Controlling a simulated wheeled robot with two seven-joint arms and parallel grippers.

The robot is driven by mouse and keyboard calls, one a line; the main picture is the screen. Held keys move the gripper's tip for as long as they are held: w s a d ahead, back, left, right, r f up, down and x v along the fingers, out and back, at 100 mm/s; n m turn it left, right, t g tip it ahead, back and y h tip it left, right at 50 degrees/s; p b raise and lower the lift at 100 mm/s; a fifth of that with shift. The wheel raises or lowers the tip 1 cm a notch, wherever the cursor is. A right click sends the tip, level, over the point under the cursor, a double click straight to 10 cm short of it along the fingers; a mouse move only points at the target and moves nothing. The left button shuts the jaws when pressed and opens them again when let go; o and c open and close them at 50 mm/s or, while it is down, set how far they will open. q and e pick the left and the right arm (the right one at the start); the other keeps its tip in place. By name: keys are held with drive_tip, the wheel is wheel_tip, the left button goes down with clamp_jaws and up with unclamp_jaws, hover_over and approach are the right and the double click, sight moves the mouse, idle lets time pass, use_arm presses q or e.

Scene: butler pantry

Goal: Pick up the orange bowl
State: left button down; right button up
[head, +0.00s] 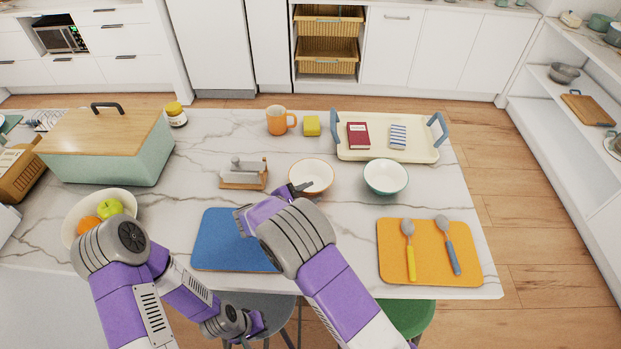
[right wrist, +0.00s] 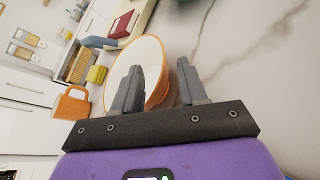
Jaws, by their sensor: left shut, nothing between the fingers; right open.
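The orange bowl (head: 316,172), white inside with an orange rim, stands upright on the marble counter. My right gripper (head: 301,188) is open and empty at its near left rim. In the right wrist view the bowl (right wrist: 148,55) lies beyond my right gripper (right wrist: 158,75). One finger overlaps the bowl's inside and the other appears outside, with a stretch of rim between them in the picture. I cannot tell whether they touch. My left gripper (head: 256,324) is low by the counter's front edge, shut and empty, its fingertips hard to make out.
A green-rimmed bowl (head: 386,180) stands close on the right. A napkin holder (head: 243,180) is left. A blue mat (head: 219,252) lies under my right gripper's arm.

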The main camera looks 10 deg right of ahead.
sight(327, 185)
drive_tip(key=shift+w+d+f, duration=0.1)
drive_tip(key=shift+w+d, duration=0.1)
drive_tip(key=shift+d, duration=0.5)
drive_tip(key=x, duration=0.4)
drive_tip(key=shift+w, duration=0.1)
clamp_jaws()
